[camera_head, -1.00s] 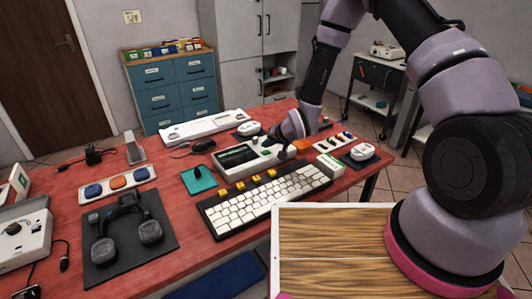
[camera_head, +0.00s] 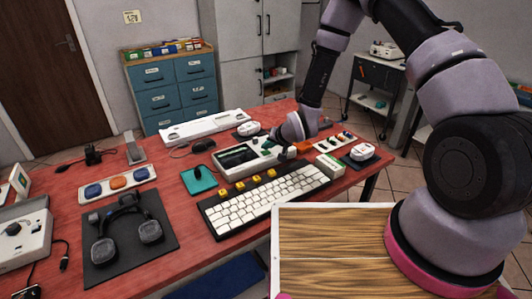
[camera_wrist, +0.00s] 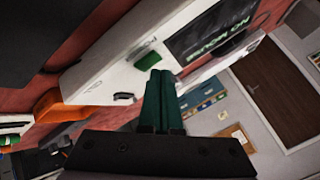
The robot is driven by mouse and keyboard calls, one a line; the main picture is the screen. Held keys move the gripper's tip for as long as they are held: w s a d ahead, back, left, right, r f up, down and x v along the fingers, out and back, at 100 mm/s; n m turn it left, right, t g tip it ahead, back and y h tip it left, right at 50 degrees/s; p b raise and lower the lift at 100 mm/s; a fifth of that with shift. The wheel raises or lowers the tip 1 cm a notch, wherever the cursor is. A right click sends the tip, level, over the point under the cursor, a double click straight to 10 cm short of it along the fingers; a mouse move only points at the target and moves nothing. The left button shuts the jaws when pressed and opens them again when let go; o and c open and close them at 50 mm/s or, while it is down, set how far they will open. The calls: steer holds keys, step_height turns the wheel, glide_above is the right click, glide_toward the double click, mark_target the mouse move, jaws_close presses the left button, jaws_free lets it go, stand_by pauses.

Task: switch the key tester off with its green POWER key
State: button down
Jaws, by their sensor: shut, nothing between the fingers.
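The key tester (camera_head: 232,167) is a white box with a dark screen, standing behind the keyboard in the head view. In the wrist view its white face (camera_wrist: 110,75) is tilted, and its dark screen (camera_wrist: 210,30) shows lit green lettering. In the head view the fingertips are hard to make out.
A keyboard with yellow keys (camera_head: 265,204) lies in front of the tester. An orange block (camera_head: 303,147) is close to its right end, and it also shows in the wrist view (camera_wrist: 60,107). Headphones (camera_head: 127,232) lie farther left.

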mark_target(267, 154)
steer(key=shift+f, duration=0.45)
stand_by(0.6)
steer(key=shift+r, duration=0.9)
step_height(267, 154, up, 6)
stand_by(0.5)
